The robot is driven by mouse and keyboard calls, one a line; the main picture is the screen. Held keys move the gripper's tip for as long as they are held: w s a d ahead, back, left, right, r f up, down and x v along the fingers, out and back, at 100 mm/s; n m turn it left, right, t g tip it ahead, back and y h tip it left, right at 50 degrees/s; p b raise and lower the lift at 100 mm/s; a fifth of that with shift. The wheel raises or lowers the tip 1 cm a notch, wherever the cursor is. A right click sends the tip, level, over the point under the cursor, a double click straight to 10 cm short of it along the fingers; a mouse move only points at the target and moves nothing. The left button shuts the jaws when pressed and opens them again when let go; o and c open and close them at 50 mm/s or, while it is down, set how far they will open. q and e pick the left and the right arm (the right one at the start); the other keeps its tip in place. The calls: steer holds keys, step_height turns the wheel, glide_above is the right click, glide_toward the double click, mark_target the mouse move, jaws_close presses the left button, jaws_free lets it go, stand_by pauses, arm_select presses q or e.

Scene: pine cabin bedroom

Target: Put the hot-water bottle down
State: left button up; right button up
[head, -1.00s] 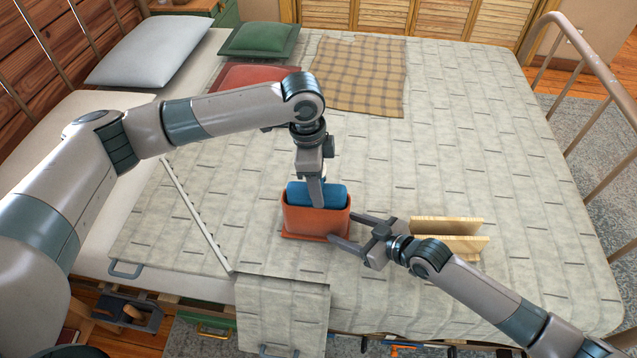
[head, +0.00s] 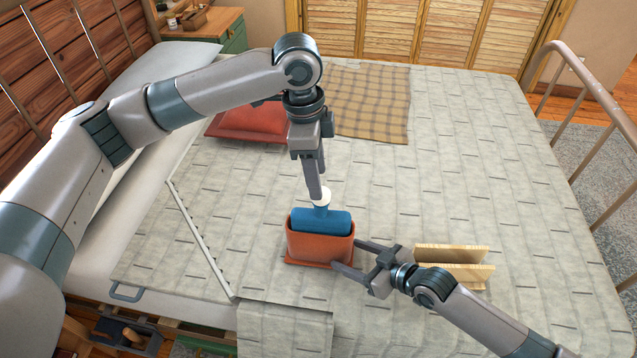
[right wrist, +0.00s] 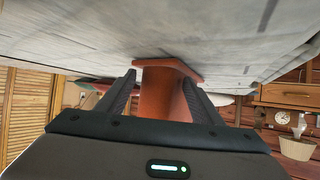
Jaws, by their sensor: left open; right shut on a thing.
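The blue hot-water bottle (head: 321,221) stands upright in a terracotta-coloured holder (head: 318,247) on the bed. Its white stopper (head: 322,196) points up. My left gripper (head: 318,188) is open just above the bottle, its fingertips close to the stopper; whether they touch it I cannot tell. My right gripper (head: 345,254) is shut on the holder from the right side. In the right wrist view the holder (right wrist: 164,92) shows upside down between the two fingers (right wrist: 162,98). The bottle's lower part is hidden inside the holder.
A wooden slotted stand (head: 452,254) sits right of the holder, near my right arm. A red cushion (head: 250,122) and a plaid cloth (head: 372,105) lie behind. A metal bed rail (head: 590,85) edges the right side. The quilt between is clear.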

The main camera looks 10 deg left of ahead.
arm_select(q)
steer(key=shift+r, duration=0.15)
stand_by(0.3)
arm_select(e)
steer(key=o, duration=1.2)
steer(key=shift+d, duration=0.1)
steer(key=v, duration=1.2)
arm_select(q)
steer(key=shift+s, duration=0.1)
arm_select(e)
steer(key=shift+s+f, duration=0.1)
steer(key=shift+s, duration=0.1)
